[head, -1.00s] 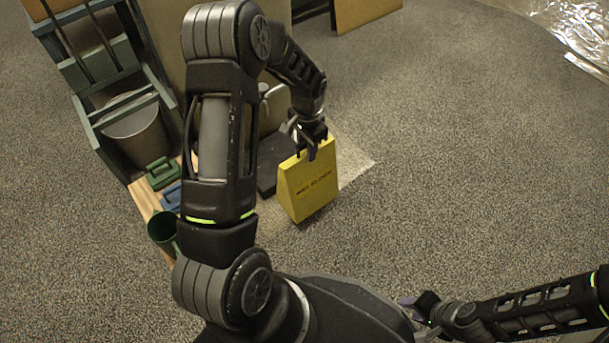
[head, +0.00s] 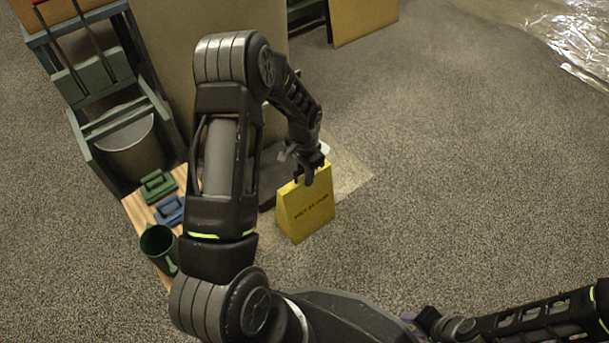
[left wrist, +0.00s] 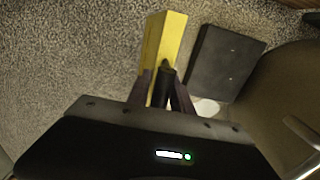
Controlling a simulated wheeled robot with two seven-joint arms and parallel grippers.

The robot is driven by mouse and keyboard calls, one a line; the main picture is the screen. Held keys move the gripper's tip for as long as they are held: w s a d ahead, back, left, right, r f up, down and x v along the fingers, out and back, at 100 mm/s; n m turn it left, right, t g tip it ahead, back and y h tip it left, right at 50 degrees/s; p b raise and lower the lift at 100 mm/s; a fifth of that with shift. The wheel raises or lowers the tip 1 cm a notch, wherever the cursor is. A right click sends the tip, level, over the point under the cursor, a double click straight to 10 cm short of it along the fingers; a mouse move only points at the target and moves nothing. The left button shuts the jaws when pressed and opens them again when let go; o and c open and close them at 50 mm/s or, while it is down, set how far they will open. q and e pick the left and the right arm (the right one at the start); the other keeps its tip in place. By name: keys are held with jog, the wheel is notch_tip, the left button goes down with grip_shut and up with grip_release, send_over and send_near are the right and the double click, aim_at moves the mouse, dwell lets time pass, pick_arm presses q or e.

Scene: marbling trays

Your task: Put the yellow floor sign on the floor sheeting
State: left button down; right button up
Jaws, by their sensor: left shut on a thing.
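The yellow floor sign (head: 306,208) hangs from my left gripper (head: 308,172) in the middle of the head view, with dark lettering on its face. The left gripper is shut on the sign's top. In the left wrist view the sign (left wrist: 165,42) shows between the fingers (left wrist: 163,88). I cannot tell whether its lower edge touches the floor. The floor sheeting (head: 565,32) is clear, shiny plastic at the top right of the head view, well apart from the sign. My right arm shows at the bottom right; its fingertips are not visible.
A wooden board with a green caddy (head: 158,186), a blue caddy (head: 170,210) and a dark green bucket (head: 160,247) lies left of my left arm. A grey bin (head: 130,147) stands in a rack behind. Open carpet (head: 450,130) lies between the sign and the sheeting.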

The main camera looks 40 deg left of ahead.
pick_arm(q)
jog(key=c, duration=1.1)
grip_release()
jog(key=shift+f, duration=0.1)
notch_tip(320, 180, up, 12)
jog(key=p, duration=0.4)
jog(key=shift+p, duration=0.3)
